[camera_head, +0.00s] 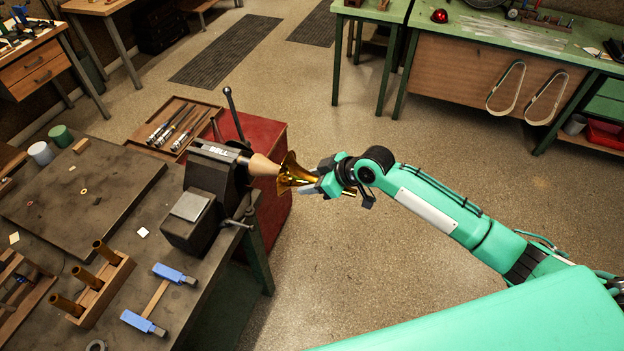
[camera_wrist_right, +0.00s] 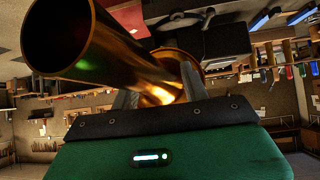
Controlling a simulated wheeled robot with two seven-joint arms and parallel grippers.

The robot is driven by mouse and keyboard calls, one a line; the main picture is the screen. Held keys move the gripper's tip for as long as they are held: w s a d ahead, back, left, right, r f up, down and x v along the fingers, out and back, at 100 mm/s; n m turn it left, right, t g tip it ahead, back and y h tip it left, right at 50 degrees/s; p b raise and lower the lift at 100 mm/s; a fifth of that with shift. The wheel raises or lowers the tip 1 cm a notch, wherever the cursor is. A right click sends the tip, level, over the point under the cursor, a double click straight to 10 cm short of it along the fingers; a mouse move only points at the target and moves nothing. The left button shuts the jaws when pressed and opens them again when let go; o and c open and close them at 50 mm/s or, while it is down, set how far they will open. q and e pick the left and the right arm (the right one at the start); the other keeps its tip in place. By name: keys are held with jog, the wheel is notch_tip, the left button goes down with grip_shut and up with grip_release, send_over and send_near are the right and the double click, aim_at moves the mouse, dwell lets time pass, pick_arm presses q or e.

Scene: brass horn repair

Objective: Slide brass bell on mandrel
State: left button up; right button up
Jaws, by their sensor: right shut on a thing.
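The brass bell (camera_head: 291,172) is at the right end of the mandrel (camera_head: 262,166), a tan cone that sticks out of a black vise marked BELL (camera_head: 212,172). Its flare faces the mandrel, and the cone's right end is hidden at the flare. I cannot tell how far the cone is inside or whether they touch. My right gripper (camera_head: 318,187) is shut on the bell, right of the flare. In the right wrist view the bell's brass tube (camera_wrist_right: 125,55) passes between my fingers (camera_wrist_right: 160,92), its open narrow end towards the camera. My left gripper is not in view.
The vise is fixed at the edge of a dark workbench (camera_head: 135,185). A wooden peg rack (camera_head: 100,290) and a blue-ended clamp (camera_head: 157,297) lie on it. A red cabinet (camera_head: 262,135) and a tool tray (camera_head: 178,125) are behind. The floor to the right is clear.

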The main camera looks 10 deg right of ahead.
aim_at(277, 171)
jog(key=shift+w+a, duration=0.75)
jog(key=shift+a, duration=0.3)
jog(key=shift+w+a, duration=0.7)
jog(key=shift+a, duration=0.35)
jog(key=shift+w+a+b, duration=0.2)
jog(key=shift+w+a, duration=0.5)
jog(key=shift+a, duration=0.35)
jog(key=shift+w+a+b, duration=0.2)
jog(key=shift+w+a, duration=0.45)
jog(key=shift+a, duration=0.35)
jog(key=o, duration=1.3)
jog(key=shift+s+d, duration=0.1)
